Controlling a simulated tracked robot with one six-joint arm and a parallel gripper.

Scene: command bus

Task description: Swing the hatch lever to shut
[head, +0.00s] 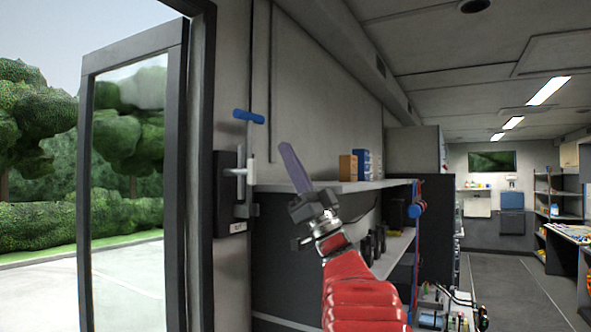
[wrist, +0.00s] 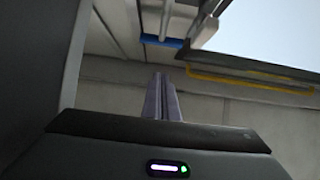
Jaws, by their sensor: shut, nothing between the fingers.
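The hatch lever has a blue T-shaped grip (head: 249,116) on a grey metal shaft. It stands upright on a dark bracket (head: 227,185) fixed to the wall beside the door frame. A small label, too small to read, is at the bracket's foot. My gripper (head: 287,147) is shut and empty, its fingers pointing up and left, to the right of the lever in the head view and apart from it in the picture. In the wrist view, my shut fingers (wrist: 161,80) point toward the blue grip (wrist: 162,42), which is partly cut off by grey parts.
An open glazed door (head: 130,190) stands at the left, with trees outside. A shelf (head: 345,186) with boxes (head: 362,164) runs behind my arm. A yellow bar (wrist: 245,78) shows in the wrist view. The aisle floor (head: 505,290) at the right is clear.

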